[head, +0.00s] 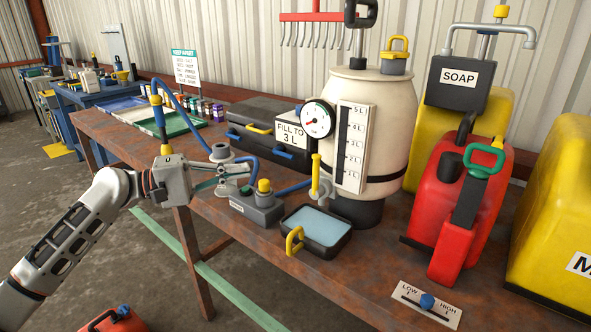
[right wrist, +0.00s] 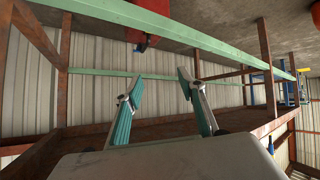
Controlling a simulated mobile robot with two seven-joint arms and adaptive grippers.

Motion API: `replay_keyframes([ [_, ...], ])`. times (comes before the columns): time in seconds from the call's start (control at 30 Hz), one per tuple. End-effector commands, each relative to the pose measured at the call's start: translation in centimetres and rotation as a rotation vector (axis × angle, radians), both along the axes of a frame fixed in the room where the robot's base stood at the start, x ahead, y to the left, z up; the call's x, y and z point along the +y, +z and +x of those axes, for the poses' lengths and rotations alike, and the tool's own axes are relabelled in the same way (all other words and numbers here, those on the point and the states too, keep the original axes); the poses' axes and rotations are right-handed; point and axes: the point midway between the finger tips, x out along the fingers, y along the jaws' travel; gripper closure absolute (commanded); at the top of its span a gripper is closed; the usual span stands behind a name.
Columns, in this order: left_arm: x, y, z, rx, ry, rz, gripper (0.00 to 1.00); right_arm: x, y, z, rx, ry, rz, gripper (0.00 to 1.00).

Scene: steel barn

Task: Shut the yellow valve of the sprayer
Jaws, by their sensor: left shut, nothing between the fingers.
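The sprayer (head: 372,115) is a cream tank with a round gauge (head: 318,119) and a white level scale on its front. Its yellow valve (head: 316,176) is an upright lever low on the tank's left side, beside the blue hose. My left gripper (head: 243,173) comes in from the left over the bench. Its fingers are shut and empty, to the left of the valve and apart from it. My right gripper (right wrist: 160,95) shows only in the right wrist view, where its two teal-padded fingers are spread with nothing between them.
A grey pedal-like box (head: 258,208) with a yellow knob and a tray of pale blue liquid (head: 325,246) stand before the tank. A black case (head: 262,122) lies behind. A red can (head: 440,200) stands right. The right wrist view shows the bench's green rails (right wrist: 180,30).

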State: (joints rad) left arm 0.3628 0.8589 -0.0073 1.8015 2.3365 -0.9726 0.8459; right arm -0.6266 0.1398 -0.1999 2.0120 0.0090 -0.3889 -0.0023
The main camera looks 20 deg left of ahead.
Motion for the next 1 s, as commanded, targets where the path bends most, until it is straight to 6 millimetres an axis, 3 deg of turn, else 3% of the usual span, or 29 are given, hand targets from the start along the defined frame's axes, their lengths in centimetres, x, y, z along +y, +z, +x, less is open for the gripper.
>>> replay_keyframes([
  [0.37,-0.9,0.1,0.6,-0.003,0.000,-0.002,1.00,0.0,-0.1,-0.6,0.010,0.000,0.000,0.60],
  [0.87,-8.4,0.3,6.1,-0.004,-0.001,-0.002,1.00,0.4,1.0,-0.4,0.004,0.001,0.015,0.60],
  [1.0,-10.4,0.2,5.5,-0.002,-0.002,0.000,1.00,0.5,1.3,-0.3,0.004,0.000,0.019,0.60],
])
